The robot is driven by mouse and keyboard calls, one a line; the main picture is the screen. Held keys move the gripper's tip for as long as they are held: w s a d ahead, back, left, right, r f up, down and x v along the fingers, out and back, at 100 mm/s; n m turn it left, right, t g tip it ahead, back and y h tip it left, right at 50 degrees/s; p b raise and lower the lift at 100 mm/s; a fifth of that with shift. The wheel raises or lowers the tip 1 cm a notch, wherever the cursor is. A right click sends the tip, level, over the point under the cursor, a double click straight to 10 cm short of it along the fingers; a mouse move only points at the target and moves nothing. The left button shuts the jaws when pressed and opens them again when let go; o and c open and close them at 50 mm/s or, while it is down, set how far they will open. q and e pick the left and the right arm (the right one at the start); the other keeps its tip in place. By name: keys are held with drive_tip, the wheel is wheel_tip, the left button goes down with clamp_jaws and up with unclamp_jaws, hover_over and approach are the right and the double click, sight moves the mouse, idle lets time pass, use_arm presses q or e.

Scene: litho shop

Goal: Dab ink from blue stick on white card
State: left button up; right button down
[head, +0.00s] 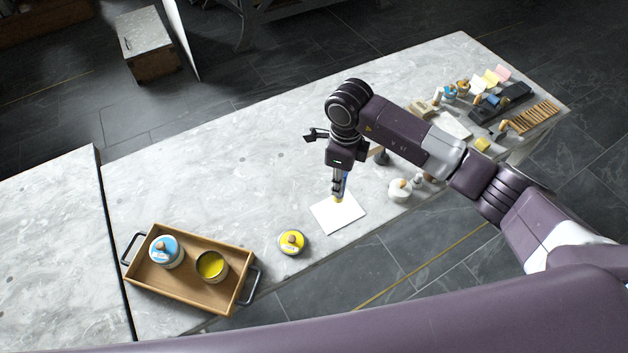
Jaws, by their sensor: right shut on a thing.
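A white card (341,217) lies flat on the pale stone table (250,150), near its front edge. My right gripper (339,188) points down over the card's upper part, shut on a slim blue stick (345,182). The stick's lower end (339,200) looks yellow and is at or just above the card; I cannot tell if they touch. The gripper hides most of the stick. An open tin of yellow ink (211,266) stands in the wooden tray (180,290) at the left. My left gripper is not in view.
A yellow lid with a knob (291,242) lies between tray and card. A white pot (399,190), tins and tools crowd the right side. The table's middle and back left are clear.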

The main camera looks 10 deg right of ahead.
drive_tip(key=shift+w+d+f, duration=0.1)
drive_tip(key=shift+w+d, duration=0.05)
drive_tip(key=shift+f, duration=0.1)
drive_tip(key=shift+f+b, duration=0.45)
drive_tip(key=shift+f, duration=0.1)
drive_tip(key=shift+f+b, duration=1.25)
drive_tip(key=shift+f, duration=1.05)
drive_tip(key=shift+f+b, duration=0.5)
drive_tip(key=shift+f, duration=0.1)
idle(0.4)
